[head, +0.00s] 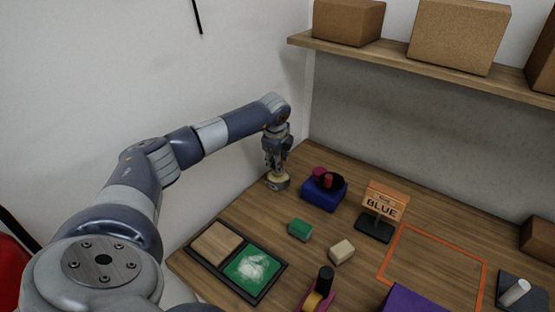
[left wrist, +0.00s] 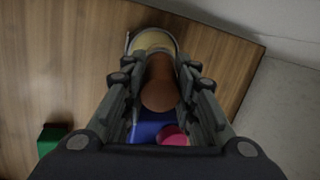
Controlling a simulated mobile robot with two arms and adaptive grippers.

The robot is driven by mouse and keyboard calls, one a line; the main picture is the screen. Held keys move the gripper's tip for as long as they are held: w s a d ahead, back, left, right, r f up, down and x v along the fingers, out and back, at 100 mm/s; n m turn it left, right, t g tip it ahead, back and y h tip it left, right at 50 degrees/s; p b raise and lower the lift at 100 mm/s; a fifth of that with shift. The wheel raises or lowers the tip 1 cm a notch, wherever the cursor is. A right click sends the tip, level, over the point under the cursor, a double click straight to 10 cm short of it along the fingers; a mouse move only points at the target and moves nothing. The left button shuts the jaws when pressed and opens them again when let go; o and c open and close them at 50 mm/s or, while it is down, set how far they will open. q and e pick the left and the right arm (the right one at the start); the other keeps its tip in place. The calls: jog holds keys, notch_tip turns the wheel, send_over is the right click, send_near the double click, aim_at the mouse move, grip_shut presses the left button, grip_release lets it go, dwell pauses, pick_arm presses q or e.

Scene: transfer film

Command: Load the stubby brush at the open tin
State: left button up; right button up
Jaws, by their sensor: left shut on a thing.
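My left gripper (head: 277,160) points down at the far left corner of the table, shut on the stubby brush. In the left wrist view the brush's brown rounded handle (left wrist: 160,88) sits between the fingers. The tin (head: 277,182), round with a pale yellow inside, is right below the gripper. It also shows in the left wrist view (left wrist: 150,40), past the brush. The brush's bristles are hidden, so I cannot tell whether they touch the tin's contents. My right gripper is out of view.
A blue block (head: 323,195) with dark and magenta pieces stands right of the tin. Nearby are a BLUE sign (head: 381,207), green block (head: 300,229), beige block (head: 341,251) and black tray (head: 262,291). An orange outline (head: 437,242) marks bare table at right.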

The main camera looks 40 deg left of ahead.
pick_arm(q)
jog(key=shift+s+d+f+b, duration=0.1)
jog(key=shift+f+b, duration=0.55)
jog(key=shift+f, duration=0.1)
dwell(1.8)
jog(key=shift+r+p, duration=0.55)
jog(key=shift+r, duration=0.3)
jog(key=shift+r+p, duration=1.5)
jog(key=shift+r, duration=1.25)
jog(key=shift+f, duration=0.1)
